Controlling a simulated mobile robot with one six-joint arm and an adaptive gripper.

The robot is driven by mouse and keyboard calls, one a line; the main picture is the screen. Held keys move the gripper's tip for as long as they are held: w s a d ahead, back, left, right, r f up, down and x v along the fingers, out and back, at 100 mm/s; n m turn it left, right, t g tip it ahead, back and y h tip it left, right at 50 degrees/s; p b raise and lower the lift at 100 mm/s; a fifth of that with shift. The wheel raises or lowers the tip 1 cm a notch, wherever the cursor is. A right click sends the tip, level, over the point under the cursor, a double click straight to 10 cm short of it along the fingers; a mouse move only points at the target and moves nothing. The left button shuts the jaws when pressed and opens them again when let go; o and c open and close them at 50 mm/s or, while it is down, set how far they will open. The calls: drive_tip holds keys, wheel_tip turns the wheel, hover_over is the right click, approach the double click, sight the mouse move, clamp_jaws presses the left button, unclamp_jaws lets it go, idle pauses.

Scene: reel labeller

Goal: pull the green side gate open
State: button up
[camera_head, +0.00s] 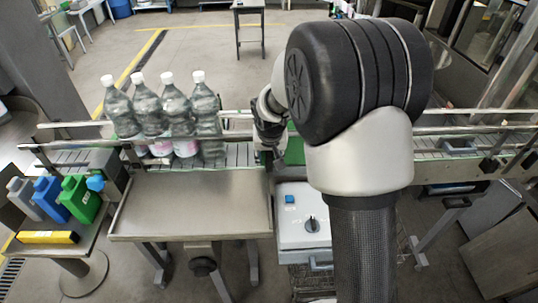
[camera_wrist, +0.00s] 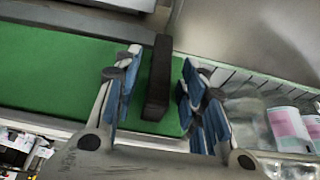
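The green side gate (camera_wrist: 60,70) fills the left of the wrist view as a flat green panel. A dark upright bar (camera_wrist: 157,95), which looks like its handle, stands at the panel's right part. My gripper (camera_wrist: 159,62) is open, with one blue-padded finger on each side of the bar and a gap showing on both sides. In the head view a small part of the gate (camera_head: 295,151) shows beside my gripper (camera_head: 272,158); my arm hides much of it, and the bar cannot be made out there.
Several clear bottles (camera_head: 180,108) with white caps stand on the conveyor left of my gripper; bottles with pink labels (camera_wrist: 287,125) show at right in the wrist view. A steel table (camera_head: 190,203) and a control box with a knob (camera_head: 303,240) are in front. Coloured jugs (camera_head: 78,200) stand at left.

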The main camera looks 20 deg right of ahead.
drive_tip(key=v, duration=1.2)
drive_tip(key=shift+s, duration=0.1)
drive_tip(key=s+a+f+n+b, duration=0.1)
drive_tip(key=s+b, duration=0.3)
drive_tip(key=s, duration=0.5)
drive_tip(key=s+a+f+n+b, duration=0.1)
drive_tip(key=s+f+b, duration=0.3)
drive_tip(key=s, duration=0.6)
drive_tip(key=s+a+f+n+y+b, duration=0.1)
drive_tip(key=s+a+f+b, duration=0.1)
drive_tip(key=s, duration=0.7)
drive_tip(key=shift+s+f+b, duration=0.35)
drive_tip(key=shift+f+b, duration=0.2)
drive_tip(key=shift+b, duration=0.65)
